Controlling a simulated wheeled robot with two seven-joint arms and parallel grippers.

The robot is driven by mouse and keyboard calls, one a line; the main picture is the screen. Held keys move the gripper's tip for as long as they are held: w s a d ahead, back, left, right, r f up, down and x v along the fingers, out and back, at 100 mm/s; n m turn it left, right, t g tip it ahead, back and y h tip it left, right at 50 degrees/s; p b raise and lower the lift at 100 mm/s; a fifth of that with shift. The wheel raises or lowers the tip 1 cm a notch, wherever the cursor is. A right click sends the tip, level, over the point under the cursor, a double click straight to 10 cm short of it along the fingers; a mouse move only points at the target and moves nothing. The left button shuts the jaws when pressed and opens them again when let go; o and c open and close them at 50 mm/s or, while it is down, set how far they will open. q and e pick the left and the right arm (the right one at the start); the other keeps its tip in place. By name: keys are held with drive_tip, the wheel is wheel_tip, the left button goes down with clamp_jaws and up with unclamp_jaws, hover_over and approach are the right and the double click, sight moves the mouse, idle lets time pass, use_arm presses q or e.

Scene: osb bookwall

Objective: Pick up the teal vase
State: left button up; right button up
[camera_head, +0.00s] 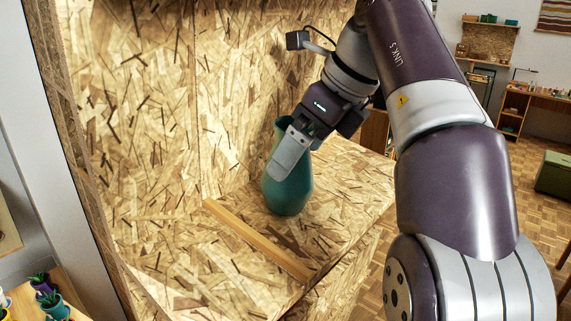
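The teal vase (288,196) stands upright on an OSB shelf surface (345,190), near the OSB back wall. My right gripper (286,160) reaches in from the right at the vase's upper part. One grey finger lies across the front of the vase's neck and hides part of it. The other finger is hidden, so I cannot tell whether the gripper is closed on the vase or only around or beside it. My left gripper is not in view.
A light wooden strip (258,240) runs along the board in front of the vase. OSB walls stand behind and to the left. Small potted plants (50,295) stand at the lower left. A green box (553,174) and workbenches are far off at right.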

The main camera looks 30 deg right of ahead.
drive_tip(key=shift+w+a+f, duration=0.15)
drive_tip(key=shift+w+a, duration=0.25)
drive_tip(key=shift+w, duration=0.1)
drive_tip(key=shift+f, duration=0.4)
drive_tip(key=c, duration=1.4)
drive_tip(key=shift+o, duration=0.2)
drive_tip(key=shift+w+r, duration=0.1)
drive_tip(key=shift+r, duration=0.1)
